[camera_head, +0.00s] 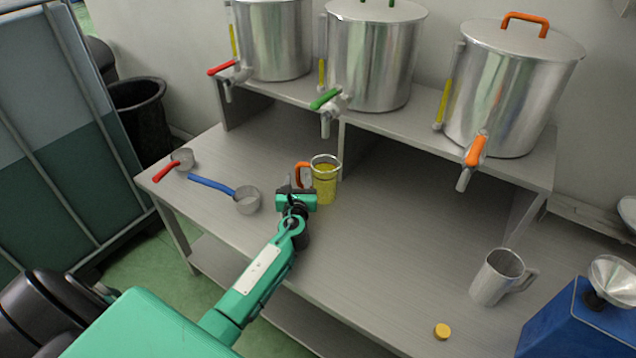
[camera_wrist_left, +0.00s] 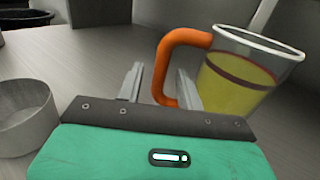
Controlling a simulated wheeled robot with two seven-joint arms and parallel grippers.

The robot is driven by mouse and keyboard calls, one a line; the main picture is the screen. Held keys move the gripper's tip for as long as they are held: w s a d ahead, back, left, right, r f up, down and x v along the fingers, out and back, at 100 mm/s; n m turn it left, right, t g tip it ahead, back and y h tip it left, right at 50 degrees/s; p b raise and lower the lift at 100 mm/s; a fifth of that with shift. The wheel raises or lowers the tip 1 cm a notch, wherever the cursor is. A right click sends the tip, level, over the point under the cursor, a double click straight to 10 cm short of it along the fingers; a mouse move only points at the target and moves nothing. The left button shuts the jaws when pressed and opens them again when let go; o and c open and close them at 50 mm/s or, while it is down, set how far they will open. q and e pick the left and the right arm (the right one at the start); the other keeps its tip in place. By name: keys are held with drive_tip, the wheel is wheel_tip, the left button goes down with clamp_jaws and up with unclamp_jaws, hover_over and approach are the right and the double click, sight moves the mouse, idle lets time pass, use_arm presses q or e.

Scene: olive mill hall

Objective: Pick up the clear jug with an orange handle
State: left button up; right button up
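The clear jug (camera_head: 325,182) stands upright on the grey bench. It holds yellow liquid, and its orange handle (camera_head: 302,175) points left. In the left wrist view the jug (camera_wrist_left: 245,75) is at the upper right, with the orange handle (camera_wrist_left: 180,42) on its near left side. My left gripper (camera_head: 296,184) is just in front of the handle. In the wrist view its two fingers (camera_wrist_left: 158,86) are apart, and the handle's upright part shows between them; I see no finger closed on it. The right finger overlaps the handle's lower end. My right gripper is not in view.
A blue-handled scoop (camera_head: 247,200) lies left of my gripper, with a red-handled scoop (camera_head: 182,158) beyond. Several steel tanks (camera_head: 372,60) with taps stand on the raised shelf behind. A metal jug (camera_head: 492,280), yellow cap (camera_head: 442,331) and blue can (camera_head: 572,325) are at right. The bench middle is clear.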

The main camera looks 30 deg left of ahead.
use_arm(q)
drive_tip(key=shift+x, duration=1.05)
clamp_jaws()
drive_tip(key=shift+r, duration=0.1)
